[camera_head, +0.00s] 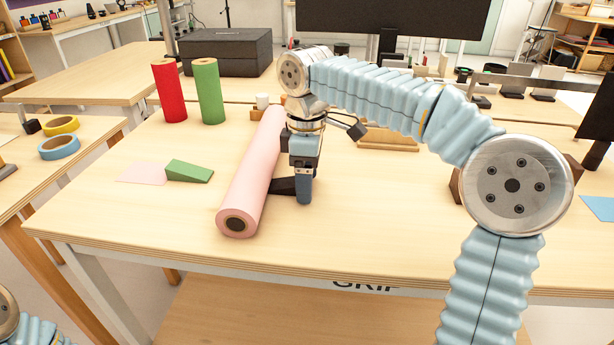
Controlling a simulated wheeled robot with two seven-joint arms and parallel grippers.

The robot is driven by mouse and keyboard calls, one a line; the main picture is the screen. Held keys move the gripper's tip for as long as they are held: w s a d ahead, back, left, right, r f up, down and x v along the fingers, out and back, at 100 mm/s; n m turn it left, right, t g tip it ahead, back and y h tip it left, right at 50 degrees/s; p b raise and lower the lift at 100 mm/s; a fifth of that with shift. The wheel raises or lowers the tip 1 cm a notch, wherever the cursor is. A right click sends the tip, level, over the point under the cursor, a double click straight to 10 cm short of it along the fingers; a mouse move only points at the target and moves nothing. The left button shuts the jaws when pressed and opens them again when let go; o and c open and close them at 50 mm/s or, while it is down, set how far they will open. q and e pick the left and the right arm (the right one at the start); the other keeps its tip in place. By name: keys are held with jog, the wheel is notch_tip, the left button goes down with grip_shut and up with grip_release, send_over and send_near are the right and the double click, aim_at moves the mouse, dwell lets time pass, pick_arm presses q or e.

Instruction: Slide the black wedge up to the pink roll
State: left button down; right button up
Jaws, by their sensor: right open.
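The pink roll (252,175) lies lengthwise on the light wooden table, its near end with a dark core facing me. The black wedge (284,186) is at its right side, close against it; whether they touch is hard to tell. My right gripper (304,196) points down just right of the wedge, with its fingertips low near the tabletop. It is open, and it partly hides the wedge's right end. My left gripper is out of view; only a bit of that arm shows at the lower left corner.
A green wedge (189,171) and a flat pink sheet (142,173) lie left of the roll. Red (169,92) and green (208,92) rolls stand behind. A wooden tray (388,140) lies behind the gripper. The table's front right is clear.

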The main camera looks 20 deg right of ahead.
jog(key=shift+r, duration=0.1)
notch_tip(320, 180, up, 12)
dwell(0.4)
dwell(0.4)
